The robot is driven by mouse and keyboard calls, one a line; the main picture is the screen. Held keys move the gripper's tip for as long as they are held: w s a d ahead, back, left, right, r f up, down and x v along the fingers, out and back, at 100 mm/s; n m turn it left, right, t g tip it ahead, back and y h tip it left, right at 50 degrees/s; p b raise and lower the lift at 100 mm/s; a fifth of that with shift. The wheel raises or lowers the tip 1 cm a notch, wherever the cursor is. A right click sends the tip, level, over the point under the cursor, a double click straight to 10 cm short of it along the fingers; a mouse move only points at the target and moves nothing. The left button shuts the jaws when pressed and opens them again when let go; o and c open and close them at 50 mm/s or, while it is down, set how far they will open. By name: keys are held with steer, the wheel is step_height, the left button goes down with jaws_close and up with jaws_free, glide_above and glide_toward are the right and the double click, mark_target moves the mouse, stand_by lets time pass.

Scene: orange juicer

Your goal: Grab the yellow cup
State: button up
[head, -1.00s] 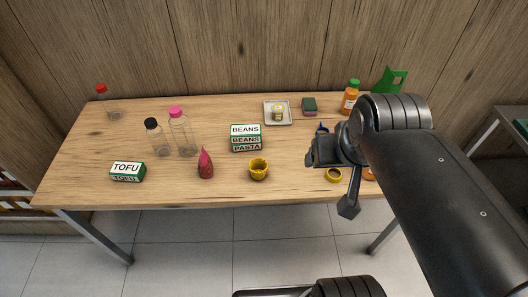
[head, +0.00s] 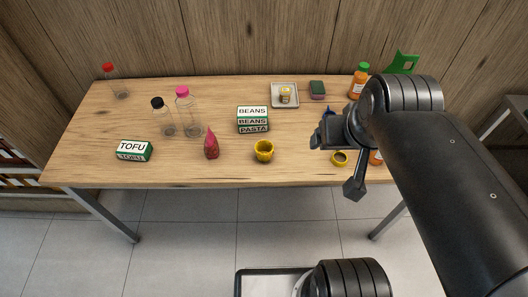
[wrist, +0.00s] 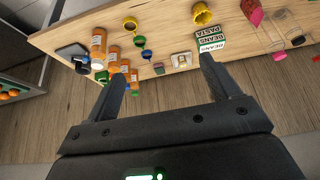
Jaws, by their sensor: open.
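In the wrist view the cup (wrist: 202,14) shows at the top edge, beyond my fingers. My gripper (head: 326,140) is to the right of the cup in the head view, apart from it. In the wrist view my gripper (wrist: 161,70) has its two fingers spread wide with nothing between them.
Bare tabletop lies between cup and gripper.

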steer(key=g, duration=0.4)
glide_above(264, 150)
steer(key=s, duration=0.3)
step_height(264, 150, down, 22)
steer(key=f, duration=0.1)
steer(key=shift+w+f, duration=0.2)
steer(key=shift+f, duration=1.55)
steer(key=shift+w+f, duration=0.15)
steer(key=shift+f, duration=1.6)
steer(key=shift+w+f, duration=0.2)
steer(key=shift+f, duration=1.55)
steer(key=c, duration=1)
steer(key=shift+c, duration=0.2)
